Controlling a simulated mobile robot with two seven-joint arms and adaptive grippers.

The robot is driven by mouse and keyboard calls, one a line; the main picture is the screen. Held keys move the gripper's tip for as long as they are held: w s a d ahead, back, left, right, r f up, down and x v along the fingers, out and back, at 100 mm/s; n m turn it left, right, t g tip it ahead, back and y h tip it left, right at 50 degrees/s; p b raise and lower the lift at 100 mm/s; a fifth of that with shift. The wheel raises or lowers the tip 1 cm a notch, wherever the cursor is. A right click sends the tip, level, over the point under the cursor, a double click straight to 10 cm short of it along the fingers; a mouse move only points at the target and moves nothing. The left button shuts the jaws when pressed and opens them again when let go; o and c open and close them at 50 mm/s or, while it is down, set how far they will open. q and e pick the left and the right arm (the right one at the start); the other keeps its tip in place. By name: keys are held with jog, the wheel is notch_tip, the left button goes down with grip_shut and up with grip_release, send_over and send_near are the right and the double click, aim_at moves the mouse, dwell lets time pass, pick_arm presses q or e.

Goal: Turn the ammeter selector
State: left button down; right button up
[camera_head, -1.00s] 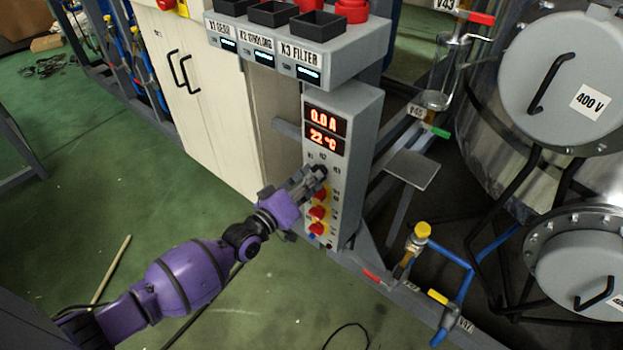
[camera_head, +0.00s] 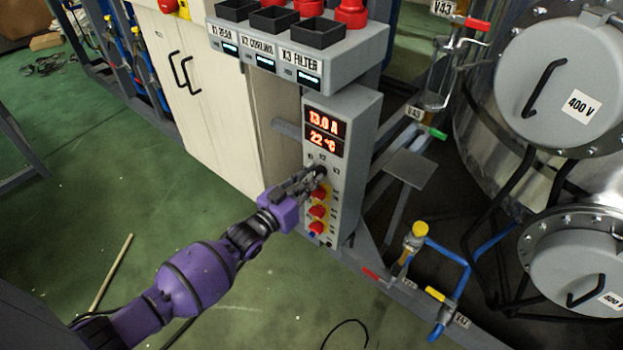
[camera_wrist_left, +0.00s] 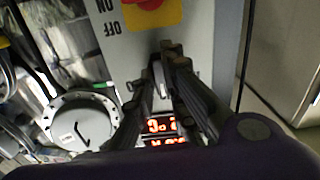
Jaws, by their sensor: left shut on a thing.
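The grey control panel (camera_head: 349,175) stands in the middle of the head view. Its red display (camera_head: 323,132) reads 13.0 A above 22 °C. The ammeter selector is just below the display, between the fingers and mostly hidden by them. My left gripper (camera_head: 317,174) reaches it from the left and is shut on it. In the left wrist view the two dark fingers (camera_wrist_left: 168,62) meet at the panel face, with the lit display (camera_wrist_left: 162,127) behind them. My right gripper is not in view.
Several red switches on yellow plates, one of them the upper switch (camera_head: 319,194), sit right below my gripper. A grey box with black trays (camera_head: 305,68) overhangs the panel. A cream cabinet (camera_head: 215,100) stands to the left. Pipes and a yellow-capped valve (camera_head: 420,229) are at right.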

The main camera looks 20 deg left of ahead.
pick_arm(q)
jog(key=shift+m, duration=0.4)
jog(key=c, duration=1.8)
grip_release()
jog(key=v, duration=1.2)
